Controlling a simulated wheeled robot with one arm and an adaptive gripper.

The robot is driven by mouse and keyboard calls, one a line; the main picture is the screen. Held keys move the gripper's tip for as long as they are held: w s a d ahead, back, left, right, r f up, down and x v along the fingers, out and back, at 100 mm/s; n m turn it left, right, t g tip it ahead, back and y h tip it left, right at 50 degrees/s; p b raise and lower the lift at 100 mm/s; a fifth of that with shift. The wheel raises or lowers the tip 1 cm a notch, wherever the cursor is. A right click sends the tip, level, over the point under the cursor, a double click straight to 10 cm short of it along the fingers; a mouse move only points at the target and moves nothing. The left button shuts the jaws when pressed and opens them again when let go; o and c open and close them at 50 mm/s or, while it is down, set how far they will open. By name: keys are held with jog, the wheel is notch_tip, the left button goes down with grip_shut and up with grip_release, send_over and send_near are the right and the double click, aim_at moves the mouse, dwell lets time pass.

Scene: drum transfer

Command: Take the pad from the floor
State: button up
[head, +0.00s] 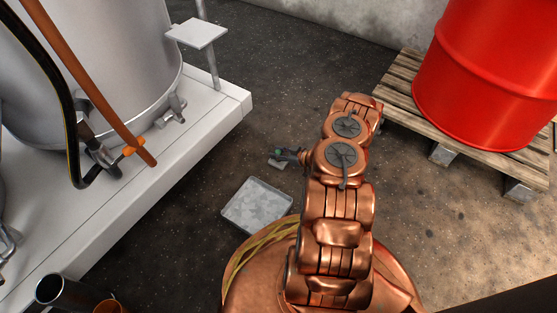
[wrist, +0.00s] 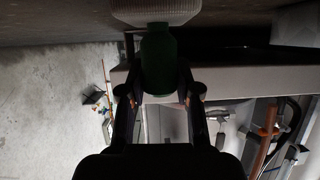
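The pad appears to be a small piece with a green grip (wrist: 158,58) and a pale ribbed part (wrist: 155,10) at the top of the wrist view. In the head view a small grey part (head: 277,164) of it shows close to the floor. My gripper (head: 283,154) is low, left of my arm. In the wrist view the two dark fingers of my gripper (wrist: 160,75) lie along both sides of the green grip, with no clear gap. They look shut on it. Whether the pad touches the floor cannot be told.
A grey square tray (head: 258,207) lies on the floor nearer to me. A white platform (head: 190,150) with a metal tank (head: 120,70) and hoses is on the left. A red drum (head: 490,75) stands on a wooden pallet (head: 395,88) at right. Open floor lies between.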

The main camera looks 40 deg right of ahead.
grip_shut()
